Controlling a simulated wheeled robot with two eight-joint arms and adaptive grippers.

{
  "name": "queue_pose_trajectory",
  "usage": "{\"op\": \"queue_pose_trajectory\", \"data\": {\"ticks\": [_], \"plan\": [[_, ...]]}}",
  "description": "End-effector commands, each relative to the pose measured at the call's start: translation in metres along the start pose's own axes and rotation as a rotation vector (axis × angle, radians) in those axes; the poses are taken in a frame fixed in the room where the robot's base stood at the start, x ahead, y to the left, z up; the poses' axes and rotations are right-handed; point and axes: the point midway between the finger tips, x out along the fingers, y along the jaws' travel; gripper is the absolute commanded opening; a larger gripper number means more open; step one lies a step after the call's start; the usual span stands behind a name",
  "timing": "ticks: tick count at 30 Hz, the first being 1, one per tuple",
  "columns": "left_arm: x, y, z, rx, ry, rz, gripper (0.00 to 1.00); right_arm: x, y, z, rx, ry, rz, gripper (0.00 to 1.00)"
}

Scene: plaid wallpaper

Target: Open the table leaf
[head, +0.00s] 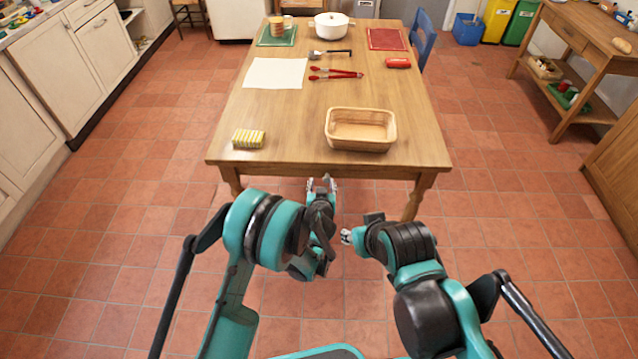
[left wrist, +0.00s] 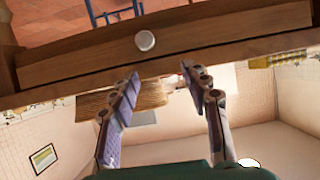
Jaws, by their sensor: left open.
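The wooden table (head: 290,120) stands in front of me, its near edge just beyond my left gripper (head: 322,184). In the left wrist view, which looks upside down, a wooden front panel (left wrist: 230,50) crosses the picture under the tabletop edge. It carries a round white knob (left wrist: 145,41). My left gripper (left wrist: 160,82) is open, its two fingers spread and empty, pointing at the panel. The knob appears apart from the fingers. In the head view the tabletop hides the knob. My right gripper (head: 347,236) is small and partly hidden, right of the left one, away from the table.
On the tabletop are a wooden basket (head: 360,129), a yellow striped block (head: 249,138), red tongs (head: 335,73), a white sheet (head: 275,73) and a white pot (head: 331,25). A blue chair (head: 424,38) stands at the right side. Tiled floor is free on both sides.

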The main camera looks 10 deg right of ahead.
Motion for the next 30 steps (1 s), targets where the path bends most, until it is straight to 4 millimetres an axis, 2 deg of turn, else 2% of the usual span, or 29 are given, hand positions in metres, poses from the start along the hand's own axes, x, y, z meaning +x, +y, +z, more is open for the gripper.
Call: {"op": "queue_pose_trajectory", "data": {"ticks": [1,3,6,10,18,21,30], "plan": [[0.004,0.01,0.011,0.004,0.011,0.013,0.47,0.0,0.0,0.0,0.0,0.0,0.0,0.4],[0.007,0.019,0.021,0.004,0.023,0.026,0.47,-0.001,0.0,0.0,0.0,0.0,0.0,0.4],[0.011,0.025,0.028,0.005,0.03,0.033,0.47,0.0,0.0,0.0,0.0,0.0,0.0,0.4],[0.024,0.025,0.03,0.004,0.031,0.033,0.47,0.004,0.0,0.003,0.0,0.0,0.0,0.4],[0.069,0.026,0.029,0.003,0.031,0.033,0.47,0.017,0.0,0.012,0.0,0.0,0.0,0.4],[0.08,0.027,0.027,0.005,0.031,0.033,0.47,0.019,0.0,0.014,0.0,0.0,0.0,0.4],[0.087,0.027,0.025,0.005,0.03,0.033,0.47,0.02,0.0,0.014,0.0,0.0,0.0,0.4]]}}
